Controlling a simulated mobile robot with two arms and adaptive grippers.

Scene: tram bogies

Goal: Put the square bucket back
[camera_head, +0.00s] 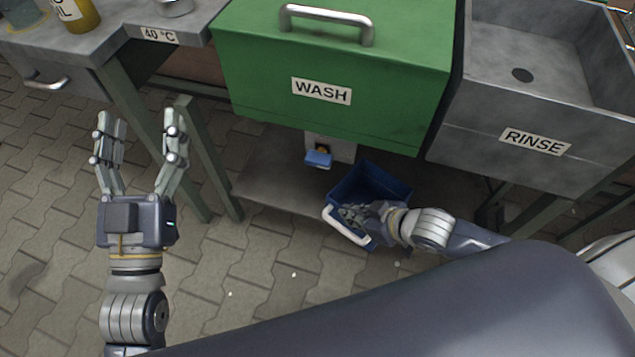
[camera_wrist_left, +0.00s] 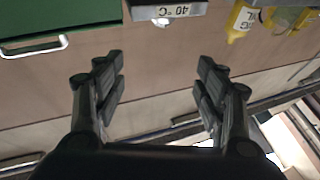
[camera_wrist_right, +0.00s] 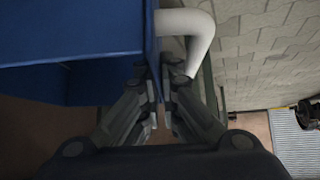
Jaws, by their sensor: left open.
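The square bucket (camera_head: 372,187) is blue with a white handle (camera_head: 346,226). It is below the green WASH unit, at the right end of the low shelf. I cannot tell whether it rests on the shelf or hangs in my grip. My right gripper (camera_head: 352,215) is at its near side. In the right wrist view the fingers (camera_wrist_right: 158,72) are closed on either side of the bucket's wall (camera_wrist_right: 90,78), beside the white handle (camera_wrist_right: 190,35). My left gripper (camera_head: 140,125) is open and empty, over the paving at the left, away from the bucket.
The WASH unit (camera_head: 340,75) has a drain valve with a blue lever (camera_head: 318,159) underneath, close to the bucket. The low shelf (camera_head: 277,190) runs left from it. The RINSE sink (camera_head: 535,120) is at the right. Green legs (camera_head: 185,165) stand near my left gripper. Paved floor in front is clear.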

